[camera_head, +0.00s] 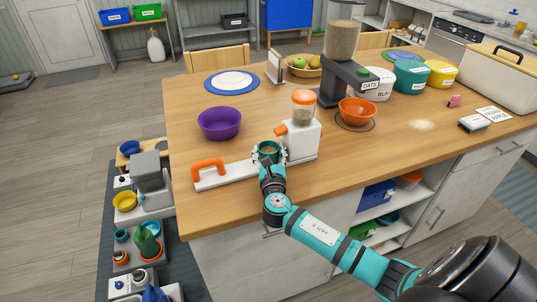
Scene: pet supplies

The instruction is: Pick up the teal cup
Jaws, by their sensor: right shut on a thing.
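The teal cup (269,147) is on the wooden island top, at the white dispenser (301,139) with the orange lever. Its round rim and dark inside show from above. My right gripper (268,155) comes from the front edge and is shut on the cup, with fingers on both sides of it. The cup's lower part is hidden by the gripper, so I cannot tell whether it touches the surface below. My left gripper is not in view.
A white base with an orange handle (209,165) lies left of the cup. A purple bowl (219,123) stands behind it. An orange bowl (357,112) and a grain dispenser (342,75) stand to the right. The wooden top (190,125) is clear at far left.

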